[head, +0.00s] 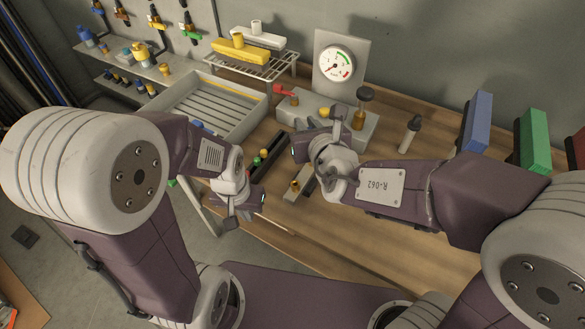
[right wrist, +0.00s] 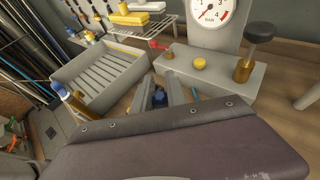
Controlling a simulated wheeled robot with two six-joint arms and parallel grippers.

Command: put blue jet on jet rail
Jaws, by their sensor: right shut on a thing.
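My right gripper (head: 318,160) is over the middle of the bench. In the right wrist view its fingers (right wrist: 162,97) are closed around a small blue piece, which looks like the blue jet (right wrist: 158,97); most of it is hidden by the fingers. In the head view the gripper hides the jet. A long dark rail (head: 275,148), which looks like the jet rail, lies left of the right gripper.
A slatted grey tray (head: 263,106) stands behind the rail. A grey block (head: 366,135) with a red lever and black knob stands under a gauge (head: 337,65). A small grey block (head: 306,187) with a brass top is near the right gripper.

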